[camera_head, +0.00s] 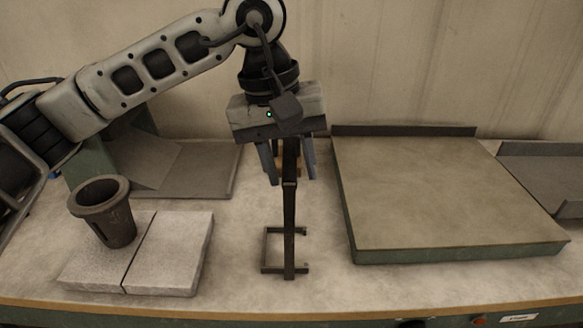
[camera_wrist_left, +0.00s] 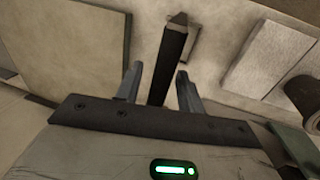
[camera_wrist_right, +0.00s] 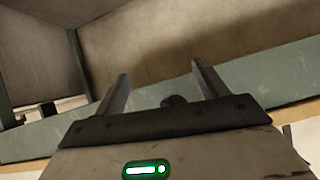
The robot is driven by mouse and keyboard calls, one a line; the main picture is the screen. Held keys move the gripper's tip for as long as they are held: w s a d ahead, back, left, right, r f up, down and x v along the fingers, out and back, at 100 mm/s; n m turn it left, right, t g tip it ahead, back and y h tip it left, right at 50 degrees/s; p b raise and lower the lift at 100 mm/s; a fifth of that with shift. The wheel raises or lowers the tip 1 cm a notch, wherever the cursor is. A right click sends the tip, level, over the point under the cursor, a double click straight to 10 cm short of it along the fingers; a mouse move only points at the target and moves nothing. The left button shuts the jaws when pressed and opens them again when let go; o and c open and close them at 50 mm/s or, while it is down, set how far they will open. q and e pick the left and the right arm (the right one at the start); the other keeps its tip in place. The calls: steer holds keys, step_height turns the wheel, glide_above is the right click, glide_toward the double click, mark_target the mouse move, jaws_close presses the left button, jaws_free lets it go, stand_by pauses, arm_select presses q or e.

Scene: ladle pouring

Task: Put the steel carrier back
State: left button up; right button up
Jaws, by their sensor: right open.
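The dark steel carrier (camera_head: 289,230) is a tall upright bar with a square open frame at its foot. It appears to stand on the bench, right of the pale blocks. My left gripper (camera_head: 291,181) points down over its upper part, with one finger on each side of the bar and gaps showing. The bar also shows between the fingers in the left wrist view (camera_wrist_left: 171,65). The grey ladle cup (camera_head: 108,215) stands upright on the blocks, apart from the carrier. My right gripper (camera_wrist_right: 160,75) is open and empty in its wrist view, outside the head view.
Two pale blocks (camera_head: 170,255) lie side by side at the left front. A wide raised plate (camera_head: 440,190) with a green edge fills the right. A flat tray (camera_head: 205,175) lies behind the blocks. Bare bench surrounds the carrier's foot.

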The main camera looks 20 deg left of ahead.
arm_select(q)
step_height(320, 180, up, 11)
steer(key=a, duration=0.2)
steer(key=shift+s+f, duration=0.15)
steer(key=shift+s, duration=0.15)
